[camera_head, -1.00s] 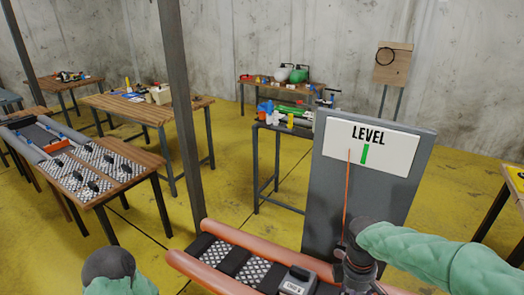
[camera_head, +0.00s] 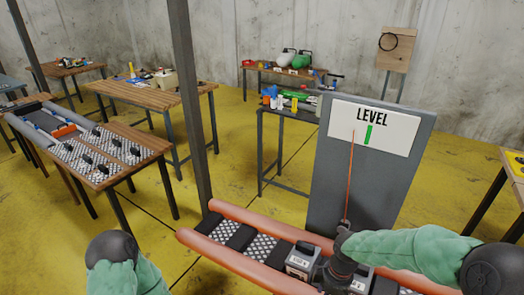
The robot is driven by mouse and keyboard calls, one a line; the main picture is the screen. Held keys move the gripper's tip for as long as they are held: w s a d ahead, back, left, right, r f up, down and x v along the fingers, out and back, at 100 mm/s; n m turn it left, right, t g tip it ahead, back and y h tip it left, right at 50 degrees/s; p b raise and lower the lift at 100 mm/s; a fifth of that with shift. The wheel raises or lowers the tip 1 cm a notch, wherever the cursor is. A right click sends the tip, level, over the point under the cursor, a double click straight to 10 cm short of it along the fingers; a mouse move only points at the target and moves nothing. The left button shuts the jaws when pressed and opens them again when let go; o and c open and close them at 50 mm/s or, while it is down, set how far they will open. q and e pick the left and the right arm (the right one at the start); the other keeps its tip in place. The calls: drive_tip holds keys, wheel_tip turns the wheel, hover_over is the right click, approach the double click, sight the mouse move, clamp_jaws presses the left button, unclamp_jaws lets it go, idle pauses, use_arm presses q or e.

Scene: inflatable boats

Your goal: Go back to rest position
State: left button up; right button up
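My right arm comes in from the right in a green sleeve. Its dark wrist end (camera_head: 342,262) is over the orange inflatable boat (camera_head: 258,217) at the bottom, beside a grey box (camera_head: 301,262) on the boat's floor. The fingers of the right gripper cannot be made out against the dark parts there. My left arm shows only as a green sleeve with a dark rounded joint at the bottom left; its gripper is out of the picture. A grey panel (camera_head: 335,190) with a LEVEL sign (camera_head: 372,126) stands behind the boat, with a thin orange rod (camera_head: 350,175) in front.
More tables with tools stand along the back, including a long wooden one (camera_head: 150,92). A dark post (camera_head: 186,100) rises left of the boat. The yellow floor between is open.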

drive_tip(key=s+a+f+m+y+p, duration=0.1)
drive_tip(key=s+a+f+m, duration=0.2)
drive_tip(key=f, duration=0.3)
drive_tip(key=s+a+f+m+y, duration=0.1)
drive_tip(key=s+a+f+m, duration=0.2)
drive_tip(key=s+f+m, duration=0.2)
drive_tip(key=s+a+f+m+t+y+p, duration=0.1)
drive_tip(key=s+a+f+m, duration=0.2)
drive_tip(key=f, duration=0.5)
drive_tip(key=s+m, duration=0.1)
drive_tip(key=s, duration=0.1)
drive_tip(key=shift+s+a+f+p, duration=0.2)
drive_tip(key=shift+s+p, duration=0.1)
